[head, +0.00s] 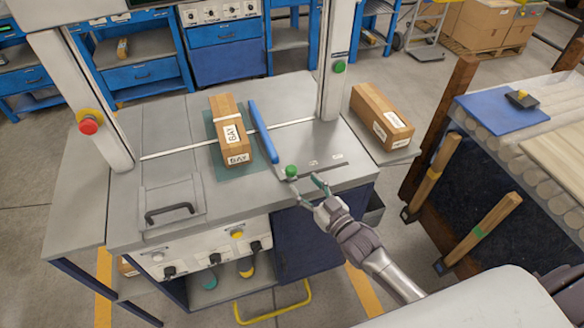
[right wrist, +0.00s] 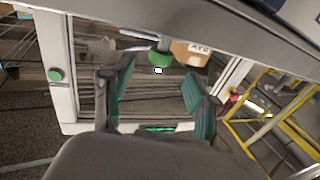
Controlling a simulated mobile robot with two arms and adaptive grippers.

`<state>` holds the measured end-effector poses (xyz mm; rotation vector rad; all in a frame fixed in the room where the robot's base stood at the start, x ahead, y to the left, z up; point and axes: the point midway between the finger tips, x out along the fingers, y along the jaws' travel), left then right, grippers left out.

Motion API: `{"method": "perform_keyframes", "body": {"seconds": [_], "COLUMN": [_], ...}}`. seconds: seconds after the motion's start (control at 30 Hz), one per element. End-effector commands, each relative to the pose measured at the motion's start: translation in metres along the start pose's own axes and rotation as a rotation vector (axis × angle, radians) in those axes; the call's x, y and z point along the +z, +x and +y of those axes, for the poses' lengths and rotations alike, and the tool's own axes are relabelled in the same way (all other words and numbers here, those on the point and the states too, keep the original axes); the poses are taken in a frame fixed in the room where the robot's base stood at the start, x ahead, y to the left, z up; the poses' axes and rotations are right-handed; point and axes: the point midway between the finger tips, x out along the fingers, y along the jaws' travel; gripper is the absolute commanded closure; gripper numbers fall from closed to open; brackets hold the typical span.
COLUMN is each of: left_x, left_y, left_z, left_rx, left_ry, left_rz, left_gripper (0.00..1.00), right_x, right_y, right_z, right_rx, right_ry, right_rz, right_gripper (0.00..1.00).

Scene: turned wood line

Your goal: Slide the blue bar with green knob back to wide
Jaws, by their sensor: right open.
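The blue bar (head: 263,130) lies along the right side of a wrapped wooden block (head: 230,140), which rests on a dark green mat on the grey bench. The green knob (head: 291,171) is at the bar's near end, at the left end of a marked slot (head: 322,165). My right gripper (head: 306,184) is open, just in front and to the right of the knob. In the right wrist view the green knob (right wrist: 160,57) appears between and beyond the two open teal-padded fingers (right wrist: 160,95), with no clear contact. My left gripper is not in view.
A white frame with a green button (head: 340,66) and a red button (head: 89,122) spans the bench. Another wooden block (head: 380,115) lies on the right side shelf. A black handle (head: 168,211) is at front left. The bench right of the slot is bare.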

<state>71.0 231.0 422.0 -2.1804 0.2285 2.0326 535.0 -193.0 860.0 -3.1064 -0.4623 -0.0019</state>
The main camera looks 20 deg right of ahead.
Motion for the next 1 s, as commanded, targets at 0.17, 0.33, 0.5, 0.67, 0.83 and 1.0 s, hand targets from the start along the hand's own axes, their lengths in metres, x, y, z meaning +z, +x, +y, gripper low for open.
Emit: {"method": "perform_keyframes", "body": {"seconds": [0.17, 0.33, 0.5, 0.67, 0.83, 1.0], "left_x": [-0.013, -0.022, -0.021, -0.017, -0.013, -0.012], "left_y": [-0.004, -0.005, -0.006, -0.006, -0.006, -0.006], "left_z": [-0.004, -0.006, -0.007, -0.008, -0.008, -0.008], "left_rx": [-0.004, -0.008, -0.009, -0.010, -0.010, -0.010], "left_ry": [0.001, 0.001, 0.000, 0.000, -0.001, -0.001], "left_rz": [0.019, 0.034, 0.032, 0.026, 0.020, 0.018], "left_gripper": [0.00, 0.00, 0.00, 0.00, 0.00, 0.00], "right_x": [-0.001, 0.000, 0.000, 0.001, 0.001, 0.001], "right_y": [0.037, 0.059, 0.067, 0.068, 0.067, 0.067], "right_z": [0.000, 0.000, 0.000, 0.000, 0.000, 0.000], "right_rx": [0.001, 0.000, 0.000, 0.000, 0.000, 0.000], "right_ry": [0.000, -0.001, -0.001, -0.001, -0.001, -0.001], "right_rz": [0.000, -0.001, -0.001, -0.002, -0.002, -0.002], "right_gripper": [0.41, 0.41, 0.41, 0.41, 0.53, 0.81]}}
